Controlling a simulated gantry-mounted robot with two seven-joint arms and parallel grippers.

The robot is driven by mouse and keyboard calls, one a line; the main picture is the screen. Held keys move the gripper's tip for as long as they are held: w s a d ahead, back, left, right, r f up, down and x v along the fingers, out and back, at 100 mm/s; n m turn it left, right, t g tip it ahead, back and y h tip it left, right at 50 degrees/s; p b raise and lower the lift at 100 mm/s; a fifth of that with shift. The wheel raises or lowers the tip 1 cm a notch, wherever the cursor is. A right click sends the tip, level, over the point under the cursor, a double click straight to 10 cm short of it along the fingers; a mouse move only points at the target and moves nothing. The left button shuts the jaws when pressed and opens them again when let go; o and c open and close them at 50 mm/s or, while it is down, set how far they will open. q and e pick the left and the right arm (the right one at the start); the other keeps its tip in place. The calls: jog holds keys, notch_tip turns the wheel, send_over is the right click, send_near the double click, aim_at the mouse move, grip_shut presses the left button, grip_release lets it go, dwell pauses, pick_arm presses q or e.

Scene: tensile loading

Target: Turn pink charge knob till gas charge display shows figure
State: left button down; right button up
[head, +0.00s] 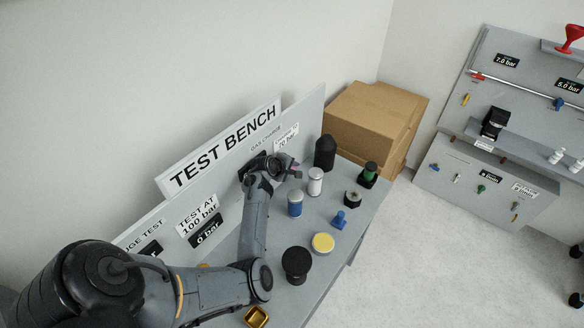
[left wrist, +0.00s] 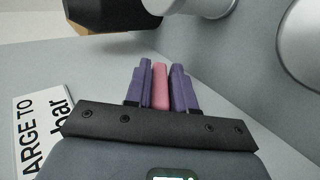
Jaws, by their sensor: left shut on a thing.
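The pink charge knob (left wrist: 160,86) shows in the left wrist view as a narrow pink piece between two purple fingers. My left gripper (left wrist: 161,84) is shut on it, with one finger on each side. In the head view my left gripper (head: 293,172) is at the test bench panel, below the gas charge sign (head: 287,139), which reads 70 bar. The knob is too small and covered to make out there. The gas charge display's figure cannot be read; my arm and wrist cover that part of the panel. My right gripper is not in view.
On the bench (head: 328,262) stand a black bottle (head: 325,152), a white cylinder (head: 315,182), a blue cylinder (head: 295,203), a yellow-topped disc (head: 323,243) and a black round piece (head: 296,262). Cardboard boxes (head: 372,120) sit behind. Another display (head: 206,231) reads 0 bar.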

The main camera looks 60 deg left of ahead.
pick_arm(q)
jog(key=shift+t+y+b, duration=0.3)
jog(key=shift+t+b, duration=0.05)
jog(key=shift+t, duration=0.55)
jog(key=c, duration=1)
grip_release()
jog(key=shift+c, duration=0.2)
